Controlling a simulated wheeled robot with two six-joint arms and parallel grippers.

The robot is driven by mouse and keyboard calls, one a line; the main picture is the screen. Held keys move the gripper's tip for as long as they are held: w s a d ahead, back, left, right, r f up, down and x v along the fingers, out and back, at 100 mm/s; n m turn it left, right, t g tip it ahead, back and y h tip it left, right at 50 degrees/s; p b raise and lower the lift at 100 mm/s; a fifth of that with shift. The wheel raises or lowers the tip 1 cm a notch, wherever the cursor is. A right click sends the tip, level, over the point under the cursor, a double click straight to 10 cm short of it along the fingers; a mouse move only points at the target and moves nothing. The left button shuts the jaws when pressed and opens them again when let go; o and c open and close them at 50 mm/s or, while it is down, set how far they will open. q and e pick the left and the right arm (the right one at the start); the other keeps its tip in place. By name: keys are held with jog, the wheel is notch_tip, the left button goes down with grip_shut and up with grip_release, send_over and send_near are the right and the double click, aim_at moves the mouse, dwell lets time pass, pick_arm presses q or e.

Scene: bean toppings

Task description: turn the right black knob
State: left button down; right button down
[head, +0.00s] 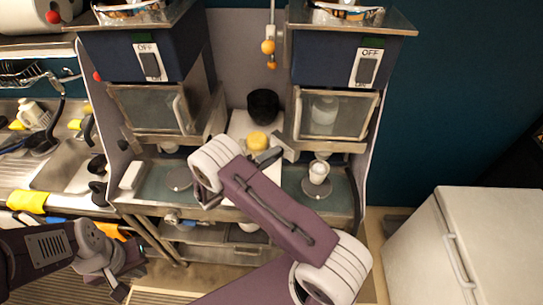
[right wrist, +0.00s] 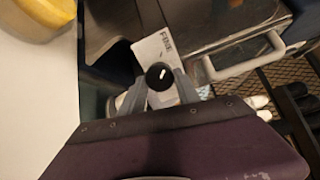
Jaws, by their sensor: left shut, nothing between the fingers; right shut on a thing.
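The right black knob (right wrist: 160,76) shows in the right wrist view as a round dial with a short white mark, slightly tilted. My right gripper (right wrist: 161,84) is shut on it, one finger on each side. In the head view my right gripper (head: 277,153) reaches the left side of the right machine (head: 333,60), and the knob itself is hidden there. My left gripper (head: 122,290) is low at the left in the head view, shut and empty, away from the machines.
A white label plate (right wrist: 156,50) lies behind the knob. A white cup (head: 318,172) stands under the right machine. A yellow round thing (head: 257,141) and a black bowl (head: 263,106) sit between the machines. A white cabinet (head: 490,235) is at the right.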

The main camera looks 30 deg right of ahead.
jog(key=shift+r+n, duration=0.1)
jog(key=shift+n, duration=0.2)
dwell(0.4)
jog(key=c, duration=1)
grip_release()
jog(key=shift+w, duration=0.1)
jog(key=shift+o, duration=0.6)
jog(key=b+v, duration=0.3)
jog(key=v, duration=0.6)
jog(key=shift+b, duration=0.3)
